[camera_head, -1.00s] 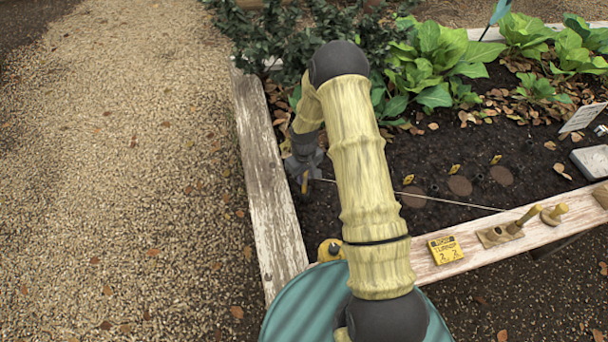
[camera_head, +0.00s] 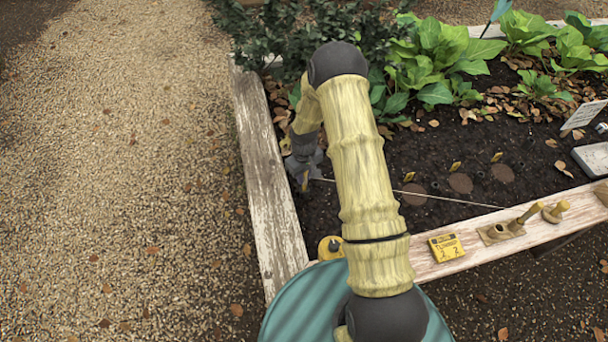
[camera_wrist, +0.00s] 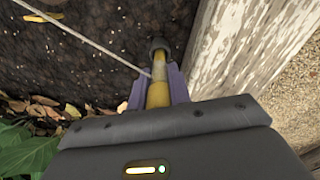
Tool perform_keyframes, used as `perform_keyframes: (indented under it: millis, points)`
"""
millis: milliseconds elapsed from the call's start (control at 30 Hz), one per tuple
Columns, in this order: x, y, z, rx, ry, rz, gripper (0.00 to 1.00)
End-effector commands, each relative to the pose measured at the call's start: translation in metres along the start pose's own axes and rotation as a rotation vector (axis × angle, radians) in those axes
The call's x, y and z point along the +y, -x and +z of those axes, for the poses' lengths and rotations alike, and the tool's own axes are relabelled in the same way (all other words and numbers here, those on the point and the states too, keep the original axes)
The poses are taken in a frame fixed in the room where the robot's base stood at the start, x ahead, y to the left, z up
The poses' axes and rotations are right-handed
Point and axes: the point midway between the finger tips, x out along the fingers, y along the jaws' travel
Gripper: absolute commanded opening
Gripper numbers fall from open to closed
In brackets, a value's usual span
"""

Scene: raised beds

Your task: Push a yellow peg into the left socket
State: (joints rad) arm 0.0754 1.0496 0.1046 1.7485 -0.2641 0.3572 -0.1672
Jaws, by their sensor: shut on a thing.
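My gripper (camera_head: 304,178) is low over the near left corner of the soil bed, shut on a yellow peg. In the wrist view, the yellow peg (camera_wrist: 158,94) stands between my purple fingers (camera_wrist: 155,88), with a paler band in its middle. Its far end meets a dark round collar (camera_wrist: 158,46) at the soil beside the plank; how deep it sits there I cannot tell. A pale string (camera_wrist: 92,43) runs across the soil to the peg. In the head view the string (camera_head: 440,197) stretches right to the front plank. The arm partly hides this area.
The weathered left plank (camera_head: 262,170) runs close beside my gripper. Brown discs (camera_head: 413,195) lie in the soil. Leafy plants (camera_head: 440,60) stand behind.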

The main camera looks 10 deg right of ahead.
Motion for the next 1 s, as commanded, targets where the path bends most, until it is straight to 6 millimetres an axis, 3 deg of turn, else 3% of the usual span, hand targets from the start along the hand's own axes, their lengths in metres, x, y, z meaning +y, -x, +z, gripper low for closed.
perform_keyframes:
  millis: [733,767,867,1000]
  points:
    - [0.0000,-0.0080,-0.0001,0.000,0.000,0.000,0.00]
    - [0.0000,-0.0079,-0.0001,0.000,0.000,0.000,0.23]
    - [0.0000,-0.0079,-0.0001,0.000,0.000,0.000,0.43]
    - [-0.0001,-0.0079,0.0000,0.000,0.000,0.000,0.45]
